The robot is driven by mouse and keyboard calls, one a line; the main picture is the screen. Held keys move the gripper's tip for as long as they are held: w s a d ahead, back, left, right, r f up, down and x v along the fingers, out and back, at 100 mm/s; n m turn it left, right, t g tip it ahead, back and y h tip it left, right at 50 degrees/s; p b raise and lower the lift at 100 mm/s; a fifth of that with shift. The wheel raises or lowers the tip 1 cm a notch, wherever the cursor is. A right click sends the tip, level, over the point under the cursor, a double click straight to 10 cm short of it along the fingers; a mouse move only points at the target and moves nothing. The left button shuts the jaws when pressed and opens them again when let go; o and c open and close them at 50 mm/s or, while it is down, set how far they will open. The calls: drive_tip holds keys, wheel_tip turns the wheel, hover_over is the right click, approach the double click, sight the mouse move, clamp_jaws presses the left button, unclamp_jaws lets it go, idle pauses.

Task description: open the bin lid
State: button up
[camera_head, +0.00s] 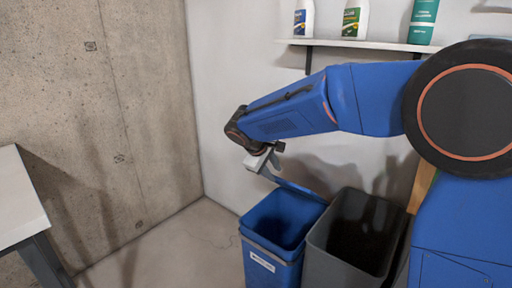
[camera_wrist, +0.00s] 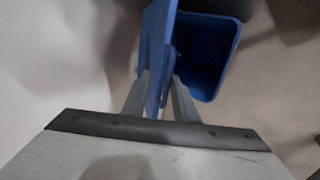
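The blue bin (camera_head: 272,252) stands on the floor at the lower middle of the head view, with a white label on its front. Its blue lid (camera_head: 300,190) is raised, and the bin's mouth is open. In the wrist view the lid (camera_wrist: 156,60) is seen nearly edge-on, with the open bin (camera_wrist: 207,62) to its right. My gripper (camera_head: 270,170) is at the raised lid, above the back of the bin. In the wrist view my gripper's two fingers (camera_wrist: 160,85) lie on either side of the lid. Whether both press on it is unclear.
A dark grey open bin (camera_head: 352,238) stands right beside the blue one. A wall shelf (camera_head: 360,45) with several bottles is above my arm. A white table (camera_head: 18,200) is at the left edge. The floor between table and bins is clear.

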drive_tip(key=v, duration=1.8)
drive_tip(key=shift+s+f, duration=0.25)
drive_tip(key=shift+s, duration=0.1)
idle(1.2)
drive_tip(key=shift+a, duration=0.15)
